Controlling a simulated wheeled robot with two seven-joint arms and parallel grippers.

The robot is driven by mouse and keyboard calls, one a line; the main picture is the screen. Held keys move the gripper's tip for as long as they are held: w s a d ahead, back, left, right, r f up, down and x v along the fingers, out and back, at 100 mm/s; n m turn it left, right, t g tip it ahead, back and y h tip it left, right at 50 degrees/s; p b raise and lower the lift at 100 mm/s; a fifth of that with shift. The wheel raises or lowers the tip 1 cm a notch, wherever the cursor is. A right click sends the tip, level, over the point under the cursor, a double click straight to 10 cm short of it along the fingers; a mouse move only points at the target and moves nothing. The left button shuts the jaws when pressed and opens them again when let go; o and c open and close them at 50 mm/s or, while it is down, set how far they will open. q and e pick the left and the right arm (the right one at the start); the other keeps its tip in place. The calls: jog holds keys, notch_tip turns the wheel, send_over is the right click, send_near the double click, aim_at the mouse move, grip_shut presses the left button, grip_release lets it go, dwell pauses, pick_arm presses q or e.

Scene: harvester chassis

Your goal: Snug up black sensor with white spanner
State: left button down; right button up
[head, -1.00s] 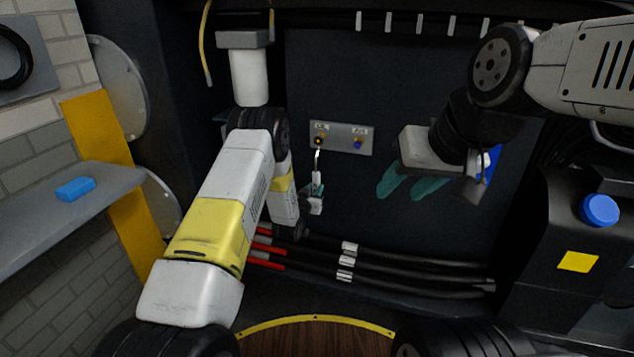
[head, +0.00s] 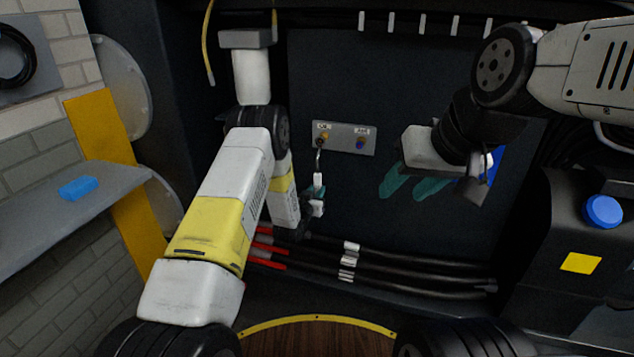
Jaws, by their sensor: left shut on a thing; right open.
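A small grey plate (head: 343,138) on the dark back panel carries two labelled fittings. The left one (head: 322,141) looks dark and brassy; the right one (head: 360,144) is blue-purple. I cannot make out a clearly black sensor. My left gripper (head: 315,203) is below the plate, shut on the white spanner (head: 318,180). The spanner points up, its thin dark end at or just below the left fitting; I cannot tell whether it is seated around it. My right gripper (head: 409,188), with teal fingers, is open and empty, right of and below the plate.
Black hoses (head: 400,256) with red ends run along the bottom of the panel. A grey shelf (head: 70,215) with a blue block (head: 77,188) is at left. A dark tank (head: 560,235) with a blue cap (head: 602,211) is at right.

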pick_arm(q)
jog(key=f+v, duration=0.1)
jog(key=v, duration=0.8)
jog(key=shift+s, duration=0.3)
jog(key=shift+r, duration=0.15)
dwell(1.0)
jog(key=c, duration=1.7)
grip_release()
grip_shut()
